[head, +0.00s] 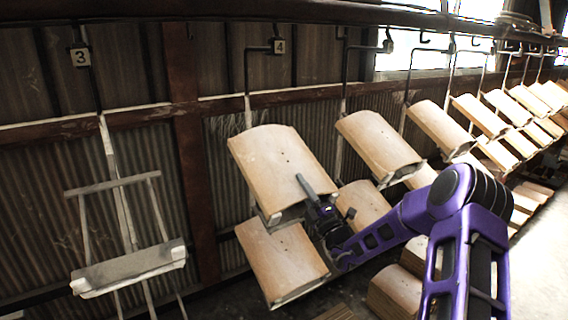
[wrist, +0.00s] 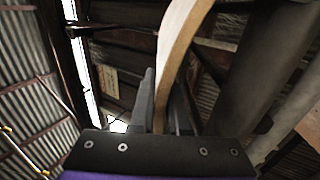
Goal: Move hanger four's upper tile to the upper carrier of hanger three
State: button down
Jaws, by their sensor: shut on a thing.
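Hanger four, with its number sign (head: 280,46), holds an upper tile (head: 270,150) and a lower tile (head: 280,262), both tan and curved. My gripper (head: 308,190) is shut on the upper tile at its right edge. The tile still appears to lie on its carrier. In the wrist view, the tile's curved edge (wrist: 178,50) stands between the fingers (wrist: 160,105). Hanger three, with its sign (head: 80,57), is at the left. Its visible carrier (head: 130,268), a grey ledge below a crossbar (head: 112,185), is empty. The lower part of hanger three is cut off by the picture.
More hangers with tiles, such as the neighbouring tile (head: 378,142), run off to the right. Stacked tiles (head: 395,292) lie on the floor under my arm. A brown post (head: 188,150) stands in the wall between hangers three and four.

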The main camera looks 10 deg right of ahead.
jog(key=shift+s+r+p, duration=0.3)
jog(key=shift+r+p, duration=0.15)
jog(key=shift+r, duration=0.5)
jog(key=shift+s+d+r, duration=0.15)
jog(key=shift+s+r, duration=0.1)
jog(key=shift+r, duration=0.25)
jog(key=shift+s+d+r, duration=0.15)
jog(key=shift+s+r, duration=0.1)
jog(key=shift+r, duration=0.25)
